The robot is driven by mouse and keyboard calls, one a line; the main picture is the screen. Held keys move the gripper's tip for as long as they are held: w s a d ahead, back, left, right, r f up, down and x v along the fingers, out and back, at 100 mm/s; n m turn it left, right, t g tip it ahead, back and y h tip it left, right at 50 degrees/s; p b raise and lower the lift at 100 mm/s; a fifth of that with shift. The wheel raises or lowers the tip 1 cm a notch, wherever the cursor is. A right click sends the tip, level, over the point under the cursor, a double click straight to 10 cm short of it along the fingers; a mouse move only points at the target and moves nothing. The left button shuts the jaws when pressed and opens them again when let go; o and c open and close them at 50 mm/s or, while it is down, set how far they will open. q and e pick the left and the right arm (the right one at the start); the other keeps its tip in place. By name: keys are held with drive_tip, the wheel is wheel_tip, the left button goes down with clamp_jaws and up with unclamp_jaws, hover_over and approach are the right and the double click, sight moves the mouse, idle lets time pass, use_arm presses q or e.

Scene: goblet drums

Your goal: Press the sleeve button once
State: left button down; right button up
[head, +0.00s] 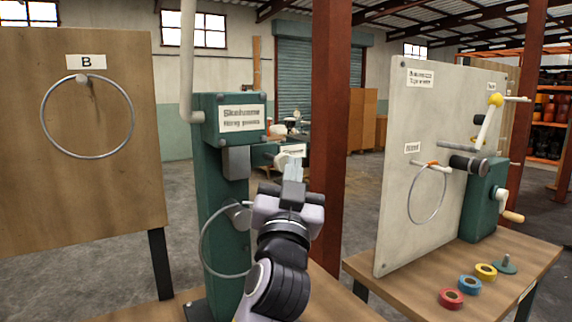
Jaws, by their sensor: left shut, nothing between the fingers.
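My left gripper (294,168) is in the middle of the head view, its fingers shut and empty, pointing away and slightly up. Just beyond its fingertips is a small pale label (292,150) on a dark green box (262,154); its text is too blurred to read surely. I cannot make out a sleeve button; it may be hidden behind the fingers. I cannot tell whether the fingertips touch the box. A tall green machine (212,175) with a white sign (242,118) stands just left of the gripper. My right gripper is not in view.
A metal ring (203,250) hangs at the machine beside my forearm. A wooden board (70,190) with a ring stands at left. A red-brown post (330,100) rises just right of the gripper. A pale panel (400,150) stands on a table (410,285) with coloured rings at right.

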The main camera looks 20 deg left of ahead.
use_arm(q)
drive_tip(key=shift+w+a, duration=0.6)
drive_tip(key=shift+a, duration=0.15)
idle(1.2)
drive_tip(key=shift+s+d, duration=0.1)
drive_tip(key=shift+s+d+b, duration=0.3)
drive_tip(key=shift+s+d, duration=0.45)
drive_tip(key=shift+d, duration=0.2)
